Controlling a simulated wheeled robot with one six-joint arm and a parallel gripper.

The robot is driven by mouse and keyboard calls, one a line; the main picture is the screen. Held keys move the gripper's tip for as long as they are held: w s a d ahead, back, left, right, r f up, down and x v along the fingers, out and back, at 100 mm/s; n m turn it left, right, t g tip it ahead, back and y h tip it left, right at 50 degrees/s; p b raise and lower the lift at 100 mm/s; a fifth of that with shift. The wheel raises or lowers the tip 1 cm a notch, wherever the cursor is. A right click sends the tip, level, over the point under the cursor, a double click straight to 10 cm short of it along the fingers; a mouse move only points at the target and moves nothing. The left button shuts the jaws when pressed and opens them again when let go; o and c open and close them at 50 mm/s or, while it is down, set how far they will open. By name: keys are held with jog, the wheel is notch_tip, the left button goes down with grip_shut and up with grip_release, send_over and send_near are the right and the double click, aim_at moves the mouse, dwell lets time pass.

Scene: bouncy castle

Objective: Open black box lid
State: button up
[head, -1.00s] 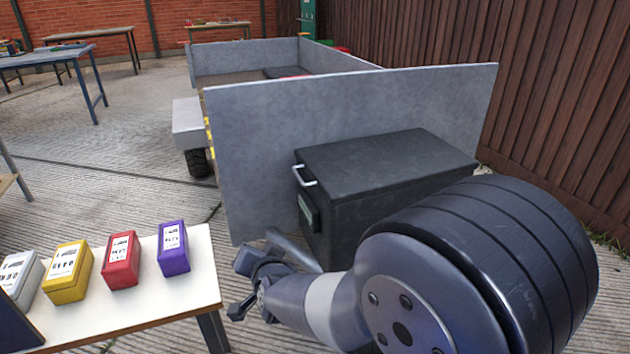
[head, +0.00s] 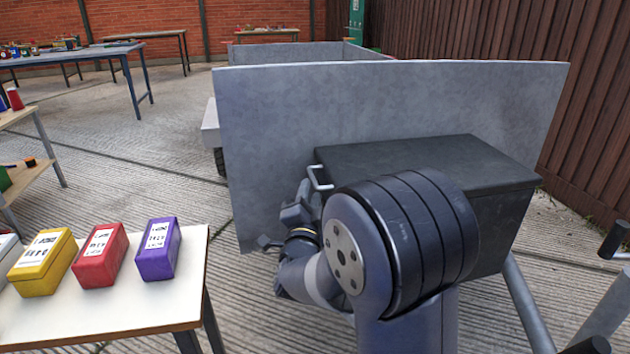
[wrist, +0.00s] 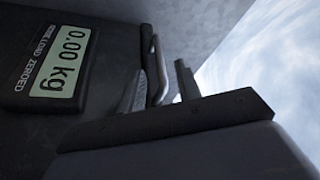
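The black box (head: 440,155) stands against the grey upright panel, with its lid shut flat on top. Its pale metal handle (head: 319,179) sticks out at the lid's left front edge. My gripper (head: 283,226) is just below and left of this handle, partly hidden by my own arm. In the wrist view, my gripper's two fingers (wrist: 163,88) are apart, and the handle (wrist: 158,65) shows between them. I cannot tell whether they touch it. A display reading 0.00 kg (wrist: 62,62) is on the box's face.
A white-topped table (head: 170,305) at lower left carries purple (head: 157,250), red (head: 101,255) and yellow (head: 43,262) boxes. The grey panel (head: 290,120) rises behind the black box. A brown fence (head: 590,110) is at right.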

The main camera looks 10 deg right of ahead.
aim_at(313, 176)
jog(key=x, duration=0.6)
jog(key=shift+b, duration=0.3)
grip_shut()
